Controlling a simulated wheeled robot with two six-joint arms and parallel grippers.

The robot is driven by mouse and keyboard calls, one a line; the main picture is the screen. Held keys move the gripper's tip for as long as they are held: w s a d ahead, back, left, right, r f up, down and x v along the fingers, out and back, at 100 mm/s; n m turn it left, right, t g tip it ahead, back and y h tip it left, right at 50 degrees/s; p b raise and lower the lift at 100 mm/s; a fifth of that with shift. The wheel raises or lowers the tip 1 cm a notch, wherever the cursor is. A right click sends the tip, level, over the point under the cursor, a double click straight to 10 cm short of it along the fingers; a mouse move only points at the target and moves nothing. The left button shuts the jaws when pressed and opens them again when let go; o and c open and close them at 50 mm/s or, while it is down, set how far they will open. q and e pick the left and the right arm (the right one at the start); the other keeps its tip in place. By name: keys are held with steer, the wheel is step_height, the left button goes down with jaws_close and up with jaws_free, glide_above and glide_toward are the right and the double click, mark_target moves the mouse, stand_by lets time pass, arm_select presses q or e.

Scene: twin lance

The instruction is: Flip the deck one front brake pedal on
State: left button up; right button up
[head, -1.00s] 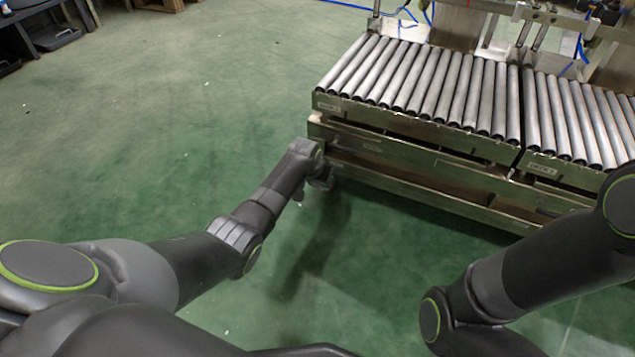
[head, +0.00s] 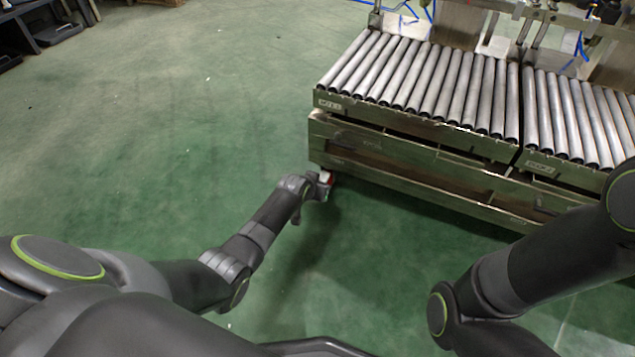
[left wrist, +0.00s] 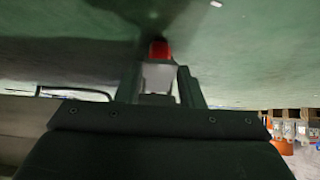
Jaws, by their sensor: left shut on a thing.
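The left roller deck (head: 370,113) stands at upper centre in the head view, with a small label on its front edge. A small red and white pedal (head: 327,178) shows low at the deck's left front corner. My left gripper (head: 321,188) is at this corner, below the deck frame. In the left wrist view, the pedal's red end (left wrist: 159,49) and pale body lie between the fingers of my left gripper (left wrist: 160,84), which is shut on it. My right gripper is out of view; only my right arm shows.
A second roller deck (head: 585,125) adjoins on the right. A lower metal frame (head: 430,175) runs beneath the decks. Green floor (head: 180,130) is open on the left. Dark shelving (head: 35,25) stands at the far left.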

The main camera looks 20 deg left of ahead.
arm_select(q)
steer(key=shift+f+t+b, duration=0.4)
steer(key=shift+f+t, duration=0.15)
steer(key=shift+t, duration=0.25)
steer(key=o, duration=1)
